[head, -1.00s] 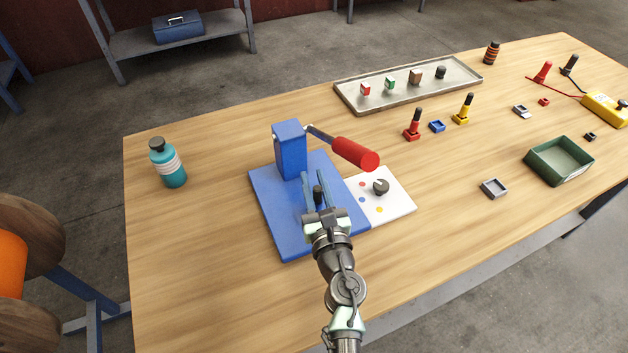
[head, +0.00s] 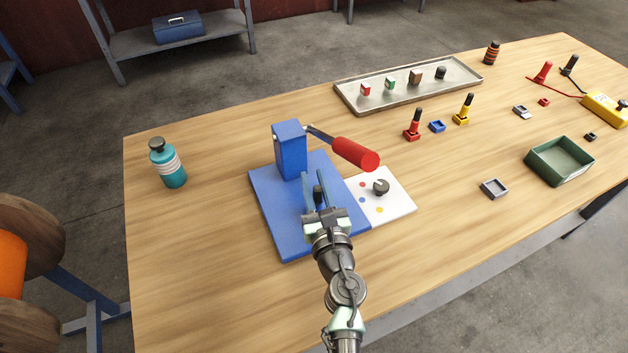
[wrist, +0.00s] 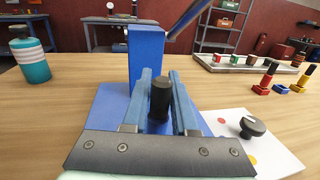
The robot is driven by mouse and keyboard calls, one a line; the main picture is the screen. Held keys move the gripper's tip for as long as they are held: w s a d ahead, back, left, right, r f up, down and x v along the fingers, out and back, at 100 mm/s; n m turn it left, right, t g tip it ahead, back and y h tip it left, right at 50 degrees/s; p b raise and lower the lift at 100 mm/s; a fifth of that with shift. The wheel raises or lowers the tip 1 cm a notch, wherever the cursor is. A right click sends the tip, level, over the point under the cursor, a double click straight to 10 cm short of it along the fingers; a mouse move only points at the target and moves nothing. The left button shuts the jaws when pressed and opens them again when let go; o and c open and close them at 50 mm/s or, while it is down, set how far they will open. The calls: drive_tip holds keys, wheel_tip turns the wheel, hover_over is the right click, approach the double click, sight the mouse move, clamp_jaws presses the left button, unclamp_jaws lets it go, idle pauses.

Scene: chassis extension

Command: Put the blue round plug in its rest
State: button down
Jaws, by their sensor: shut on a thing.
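My gripper (head: 314,183) is over the blue base of the lever press. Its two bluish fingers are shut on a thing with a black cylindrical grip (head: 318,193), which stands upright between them. The black grip also shows in the wrist view (wrist: 160,98). I take it as the blue round plug; its lower body is hidden, and I cannot tell whether it touches the base. A small blue square rest (head: 437,126) is empty on the table, between a red plug (head: 413,128) and a yellow plug (head: 464,109), both upright in their own rests.
The blue press post (head: 290,150) and red lever handle (head: 356,154) stand just beyond my gripper. A white card with a black knob (head: 381,187) is to the right. A metal tray (head: 350,99) lies behind, a green bin (head: 542,167) far right, a teal bottle (head: 172,172) left.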

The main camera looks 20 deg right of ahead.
drive_tip(key=shift+f+b, duration=0.45)
drive_tip(key=shift+b, duration=0.05)
idle(0.3)
drive_tip(key=c, duration=0.6)
unclamp_jaws()
drive_tip(key=s, duration=0.3)
drive_tip(key=s+a, duration=0.1)
drive_tip(key=s, duration=0.3)
drive_tip(key=s+a+b, duration=0.1)
drive_tip(key=s, duration=0.3)
drive_tip(key=shift+s+f, duration=0.1)
drive_tip(key=shift+s, duration=0.8)
